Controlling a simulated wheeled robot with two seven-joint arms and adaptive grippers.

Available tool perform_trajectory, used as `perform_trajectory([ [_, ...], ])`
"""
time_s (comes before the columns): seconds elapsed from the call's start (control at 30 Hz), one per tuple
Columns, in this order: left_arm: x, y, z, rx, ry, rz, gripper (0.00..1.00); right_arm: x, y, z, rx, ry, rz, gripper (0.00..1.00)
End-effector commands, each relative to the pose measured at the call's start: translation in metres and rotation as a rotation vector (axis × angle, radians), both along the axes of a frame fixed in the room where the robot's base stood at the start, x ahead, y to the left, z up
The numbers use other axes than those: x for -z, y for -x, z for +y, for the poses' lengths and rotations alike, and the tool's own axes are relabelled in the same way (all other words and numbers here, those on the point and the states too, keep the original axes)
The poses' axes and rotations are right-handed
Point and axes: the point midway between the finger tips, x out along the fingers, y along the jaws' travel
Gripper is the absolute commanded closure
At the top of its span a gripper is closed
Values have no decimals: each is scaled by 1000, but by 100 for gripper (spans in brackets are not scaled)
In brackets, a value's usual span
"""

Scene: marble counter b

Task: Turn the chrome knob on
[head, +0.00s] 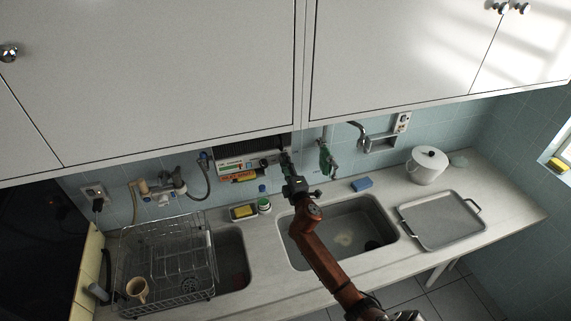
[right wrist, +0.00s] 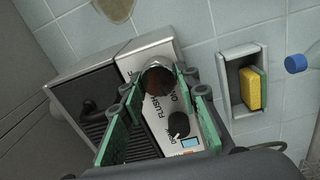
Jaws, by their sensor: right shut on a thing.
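A box-shaped wall unit with a dark grille (head: 243,145) hangs above the counter in the head view. In the right wrist view, its pale metal panel carries a shiny round knob (right wrist: 157,77), reflecting dark and reddish tones, with printed lettering beside it. My right gripper (head: 287,160) reaches up to the right end of the unit. In the right wrist view its green-padded fingers (right wrist: 158,84) stand on either side of the shiny knob and are shut on it. The knob's pointer direction cannot be told. My left gripper is not in view.
A black knob (right wrist: 178,124) sits close to the gripped one, beside the fingers. A wall recess holds a yellow sponge (right wrist: 250,88). Below are a dish rack (head: 165,262), a sink basin (head: 345,238), a tray (head: 440,220) and a white pot (head: 426,170). Cabinets (head: 190,70) overhang the unit.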

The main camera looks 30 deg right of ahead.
Motion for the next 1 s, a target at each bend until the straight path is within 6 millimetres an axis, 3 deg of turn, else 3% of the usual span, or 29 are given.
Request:
perform_trajectory([
  [0.7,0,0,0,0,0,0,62,0,0,-1,1,75,18,95],
  [0.73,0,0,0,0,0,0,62,0,0,-1,1,75,18,69],
  [1.0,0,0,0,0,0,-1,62,0,0,-1,0,73,17,53],
])
